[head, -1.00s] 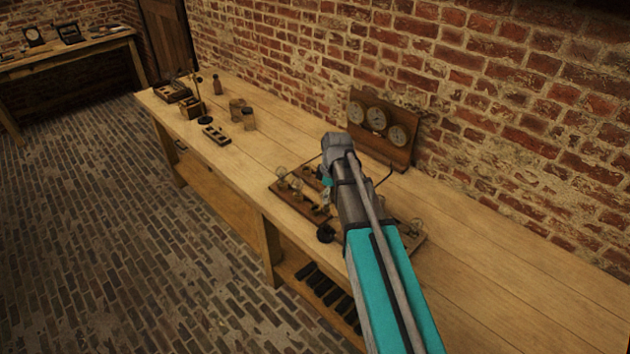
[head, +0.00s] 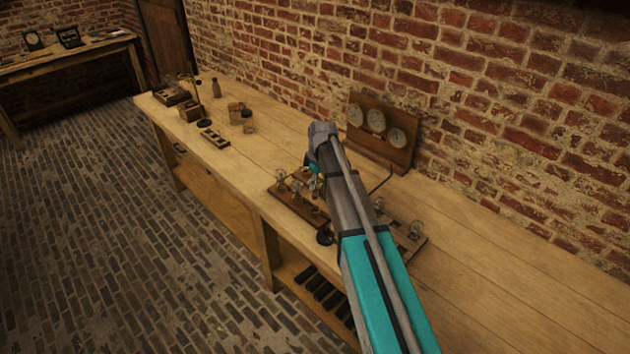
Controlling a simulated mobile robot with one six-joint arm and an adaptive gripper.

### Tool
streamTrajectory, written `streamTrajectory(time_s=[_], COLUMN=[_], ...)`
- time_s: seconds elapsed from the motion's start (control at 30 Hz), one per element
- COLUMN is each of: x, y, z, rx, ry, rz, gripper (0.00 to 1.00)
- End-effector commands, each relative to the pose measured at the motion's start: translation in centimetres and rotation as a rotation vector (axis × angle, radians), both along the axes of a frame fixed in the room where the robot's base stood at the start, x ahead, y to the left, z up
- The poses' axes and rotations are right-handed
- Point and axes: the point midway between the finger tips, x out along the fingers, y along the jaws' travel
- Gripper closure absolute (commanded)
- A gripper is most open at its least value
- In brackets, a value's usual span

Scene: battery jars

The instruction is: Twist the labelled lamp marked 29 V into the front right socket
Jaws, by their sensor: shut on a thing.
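A wooden board (head: 303,212) with sockets and small glass lamps lies on the workbench. Two clear lamps stand at its left end, one (head: 281,177) and another (head: 296,187). Another lamp (head: 416,229) stands at its right end, and one (head: 378,205) shows just right of my arm. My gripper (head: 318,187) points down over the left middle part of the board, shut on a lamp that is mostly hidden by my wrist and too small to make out. No 29 V marking is readable. My arm covers the middle of the board and some sockets.
A panel with three round dials (head: 376,120) stands behind the board, near the brick wall. A dark knob (head: 325,237) sits at the board's front edge. Small jars (head: 249,124), a bottle (head: 216,87) and wooden blocks stand farther left on the workbench (head: 285,135). The bench's right part is clear.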

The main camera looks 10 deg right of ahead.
Motion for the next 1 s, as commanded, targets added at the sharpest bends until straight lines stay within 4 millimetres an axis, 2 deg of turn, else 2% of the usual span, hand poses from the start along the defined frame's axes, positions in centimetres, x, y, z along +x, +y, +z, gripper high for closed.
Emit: streamTrajectory(time_s=[0.6, 1.0], x=[0.0, 0.0], y=[0.1, 0.2], z=[-4.2, -4.8], rx=[0.000, 0.000], ry=[0.000, 0.000], rz=[0.001, 0.002], gripper=[0.79, 0.79])
